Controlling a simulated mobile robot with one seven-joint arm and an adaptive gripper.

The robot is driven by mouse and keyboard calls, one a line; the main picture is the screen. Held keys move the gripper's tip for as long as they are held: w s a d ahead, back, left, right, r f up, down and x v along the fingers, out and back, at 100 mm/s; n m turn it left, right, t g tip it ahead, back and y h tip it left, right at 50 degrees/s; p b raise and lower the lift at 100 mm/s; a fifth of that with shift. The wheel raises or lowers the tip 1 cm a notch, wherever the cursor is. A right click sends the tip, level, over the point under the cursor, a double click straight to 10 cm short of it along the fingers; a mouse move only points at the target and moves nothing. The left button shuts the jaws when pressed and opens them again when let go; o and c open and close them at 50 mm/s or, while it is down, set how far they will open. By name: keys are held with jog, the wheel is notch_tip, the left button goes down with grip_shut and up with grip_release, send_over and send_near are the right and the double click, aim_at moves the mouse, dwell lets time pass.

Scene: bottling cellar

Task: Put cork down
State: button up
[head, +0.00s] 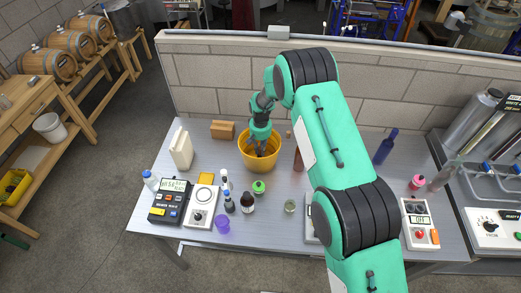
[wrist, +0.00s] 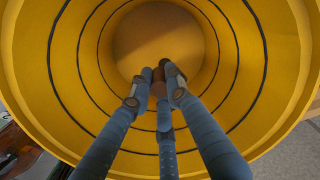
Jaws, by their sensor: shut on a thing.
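My gripper (head: 262,150) reaches down into a yellow bucket (head: 247,158) on the grey table. In the wrist view, the fingers of my gripper (wrist: 162,76) are closed together inside the bucket (wrist: 62,62), pointing at its round bottom. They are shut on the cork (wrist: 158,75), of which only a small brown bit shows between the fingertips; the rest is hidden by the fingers. I cannot tell whether the cork touches the bucket's bottom.
A brown box (head: 223,130) stands left of the bucket. A green-topped jar (head: 258,187), a dark bottle (head: 247,203) and a purple cup (head: 222,224) stand in front. A reddish-brown bottle (head: 298,160) is close on the right. A block wall rises behind.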

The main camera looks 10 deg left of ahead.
aim_at(260, 148)
jog(key=shift+f, duration=0.1)
jog(key=o, duration=0.7)
notch_tip(260, 148, up, 12)
jog(key=shift+r+b, duration=0.15)
jog(key=shift+b, duration=0.3)
dwell(0.4)
dwell(0.5)
